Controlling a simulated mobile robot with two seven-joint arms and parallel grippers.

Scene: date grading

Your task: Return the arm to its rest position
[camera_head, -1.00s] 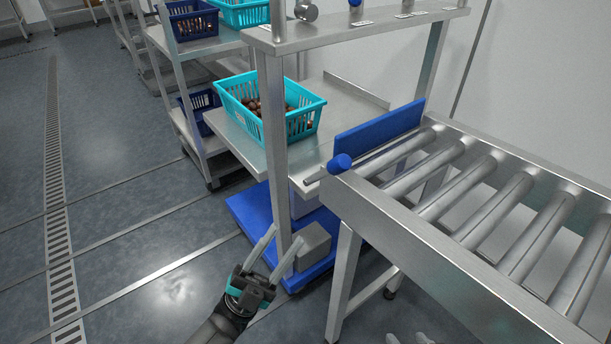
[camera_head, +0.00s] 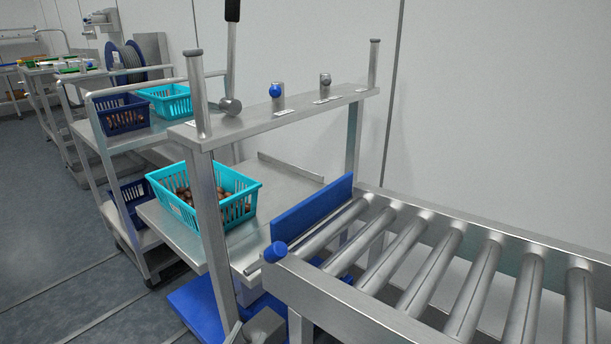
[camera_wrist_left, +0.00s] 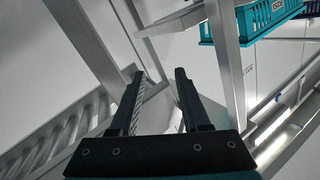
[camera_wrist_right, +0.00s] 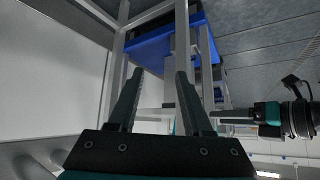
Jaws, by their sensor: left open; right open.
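My left gripper (camera_wrist_left: 157,100) is open and empty in the left wrist view, with its two dark fingers spread apart.
A roller conveyor (camera_head: 385,312) fills the right, with a blue end plate (camera_head: 312,210). A steel frame (camera_head: 212,240) stands before a table with a teal crate (camera_head: 165,190) of dates. A blue platform (camera_head: 195,302) lies below. A shelf cart with crates (camera_head: 122,118) stands left. Open floor (camera_head: 60,285) lies left.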

